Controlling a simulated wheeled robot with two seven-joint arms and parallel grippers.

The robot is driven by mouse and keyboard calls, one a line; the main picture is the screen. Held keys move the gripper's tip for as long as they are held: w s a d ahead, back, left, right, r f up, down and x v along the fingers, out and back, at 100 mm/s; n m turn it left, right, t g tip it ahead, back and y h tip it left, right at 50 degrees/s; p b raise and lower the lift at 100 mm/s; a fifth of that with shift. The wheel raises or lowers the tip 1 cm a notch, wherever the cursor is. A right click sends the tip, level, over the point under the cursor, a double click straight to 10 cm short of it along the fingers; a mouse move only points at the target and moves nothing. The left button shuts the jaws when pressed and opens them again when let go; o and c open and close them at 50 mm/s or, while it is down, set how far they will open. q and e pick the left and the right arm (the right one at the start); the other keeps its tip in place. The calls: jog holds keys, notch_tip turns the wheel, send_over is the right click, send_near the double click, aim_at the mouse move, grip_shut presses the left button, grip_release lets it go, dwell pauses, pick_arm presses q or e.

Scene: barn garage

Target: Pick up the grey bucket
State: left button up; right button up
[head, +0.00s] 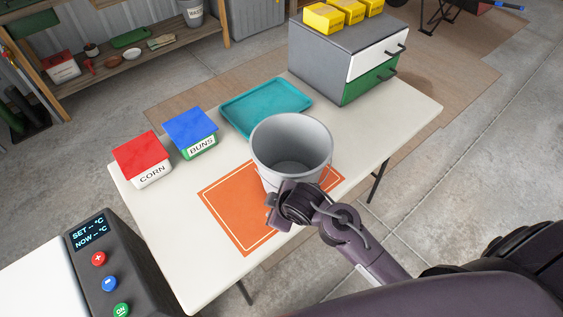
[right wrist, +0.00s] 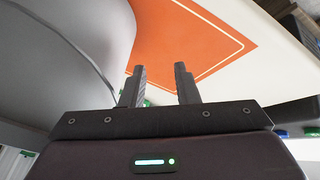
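The grey bucket (head: 291,140) is upright and open-topped, over the orange mat (head: 225,208) on the white table. It looks empty inside. Its lower front is partly hidden by my right gripper (head: 272,207), which is low at the bucket's near side. The bucket's wall (right wrist: 60,45) fills the left of that view, close beside the left finger. I cannot tell if they touch. My left gripper is not in view.
A teal tray (head: 265,105) lies behind the bucket. A red-lidded CORN box (head: 150,175) and a blue-lidded BUNS box (head: 198,147) stand to the left. A grey drawer unit (head: 318,62) with yellow boxes stands behind. A heater panel (head: 120,255) is at front left.

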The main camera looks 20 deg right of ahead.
jog(key=w+a+r+n+t+y, duration=0.2)
jog(key=w+a+r+n, duration=0.2)
jog(key=a+r+n, duration=0.4)
notch_tip(320, 180, up, 4)
jog(key=n+g+h, duration=0.2)
jog(key=n+g, duration=0.2)
jog(key=n, duration=2.1)
send_over(273, 175)
jog(key=s+d, duration=0.1)
jog(key=s, duration=0.2)
jog(key=shift+w, duration=0.25)
jog(key=x, duration=0.7)
jog(key=shift+w+d+f, duration=0.1)
jog(key=shift+w+f, duration=0.1)
grip_shut()
jog(key=shift+r, duration=0.1)
